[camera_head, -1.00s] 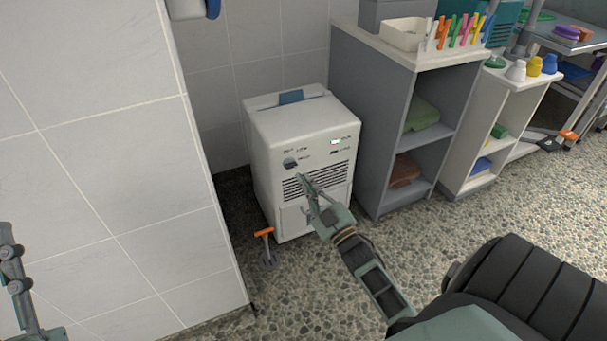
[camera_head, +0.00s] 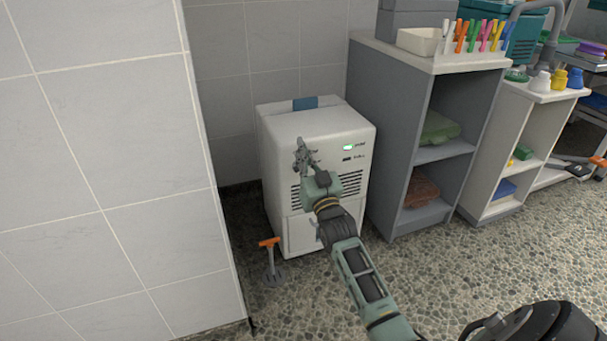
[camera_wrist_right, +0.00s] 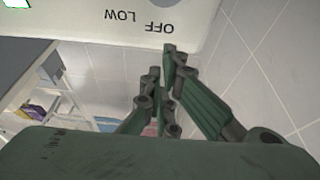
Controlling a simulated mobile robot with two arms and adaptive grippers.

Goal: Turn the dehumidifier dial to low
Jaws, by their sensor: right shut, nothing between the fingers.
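The white dehumidifier (camera_head: 320,128) stands on the floor against the tiled wall. My right gripper (camera_head: 301,146) is in front of the upper left of its front panel, where it covers the dial in the head view. In the right wrist view the panel (camera_wrist_right: 80,35) shows upside down, with the words OFF and LOW on it. The fingertips (camera_wrist_right: 172,52) are shut and empty beside the word OFF. My left gripper is out of view.
A grey shelf unit (camera_head: 383,130) stands close to the right of the dehumidifier. A tiled wall edge (camera_head: 200,110) is on the left. An orange-handled tool (camera_head: 270,257) stands on the floor at the front left. The pebbled floor (camera_head: 440,275) is clear at the right.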

